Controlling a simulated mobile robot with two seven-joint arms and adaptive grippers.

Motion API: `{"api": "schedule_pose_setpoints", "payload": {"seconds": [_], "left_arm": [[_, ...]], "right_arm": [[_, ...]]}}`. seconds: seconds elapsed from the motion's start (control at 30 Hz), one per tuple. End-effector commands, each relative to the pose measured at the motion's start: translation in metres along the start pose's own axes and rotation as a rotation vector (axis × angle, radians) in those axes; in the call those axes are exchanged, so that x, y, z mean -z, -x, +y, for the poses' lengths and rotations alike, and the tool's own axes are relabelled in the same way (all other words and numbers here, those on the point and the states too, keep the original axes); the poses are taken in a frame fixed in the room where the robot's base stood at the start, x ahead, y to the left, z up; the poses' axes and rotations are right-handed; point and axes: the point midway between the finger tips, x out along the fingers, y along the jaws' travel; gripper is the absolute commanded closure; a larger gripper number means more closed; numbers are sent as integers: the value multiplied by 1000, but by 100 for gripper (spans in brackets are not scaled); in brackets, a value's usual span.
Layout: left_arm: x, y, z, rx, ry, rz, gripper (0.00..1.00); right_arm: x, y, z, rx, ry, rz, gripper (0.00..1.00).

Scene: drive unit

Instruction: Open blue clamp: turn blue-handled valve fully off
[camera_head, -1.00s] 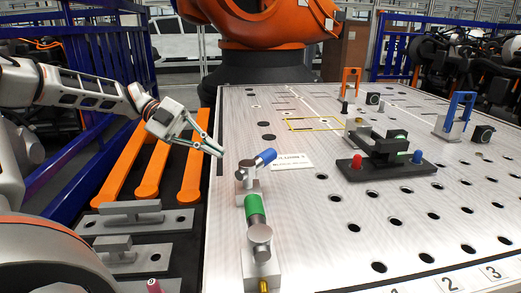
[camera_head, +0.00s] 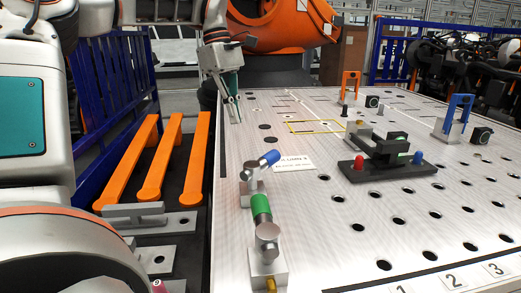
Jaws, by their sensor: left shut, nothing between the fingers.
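The blue-handled valve (camera_head: 250,174) stands near the left edge of the metal table. Its blue handle (camera_head: 270,158) points to the right and slightly away. A blue clamp (camera_head: 457,115) stands upright at the table's right side. My left gripper (camera_head: 236,120) hangs fingers down over the table's far left part, beyond the blue handle and apart from it. Its fingers are together and empty. My right gripper is not in view.
A green-handled valve (camera_head: 262,212) stands just nearer than the blue one. A black fixture (camera_head: 385,157) with red and blue knobs sits mid-table. An orange clamp (camera_head: 350,86) stands further back. A large orange robot (camera_head: 285,30) rises behind the table.

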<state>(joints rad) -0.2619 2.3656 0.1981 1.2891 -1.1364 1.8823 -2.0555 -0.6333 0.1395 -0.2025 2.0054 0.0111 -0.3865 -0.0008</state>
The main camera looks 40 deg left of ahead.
Motion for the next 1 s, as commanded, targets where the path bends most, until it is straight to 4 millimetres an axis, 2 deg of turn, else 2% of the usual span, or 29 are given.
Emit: {"api": "schedule_pose_setpoints", "payload": {"seconds": [0.13,0.23,0.43,0.67,0.8,1.0], "left_arm": [[1,-6,1,1,-29,10,100],[1,-19,1,3,-29,8,100],[1,-58,0,4,-28,6,100],[1,-102,0,4,-27,6,100],[-20,-99,0,-1,-28,9,100],[-36,-99,0,-2,-25,8,100]], "right_arm": [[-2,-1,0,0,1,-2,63],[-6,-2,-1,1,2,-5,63],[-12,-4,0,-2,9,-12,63],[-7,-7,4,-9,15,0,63],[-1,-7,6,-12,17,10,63],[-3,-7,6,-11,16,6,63]]}}
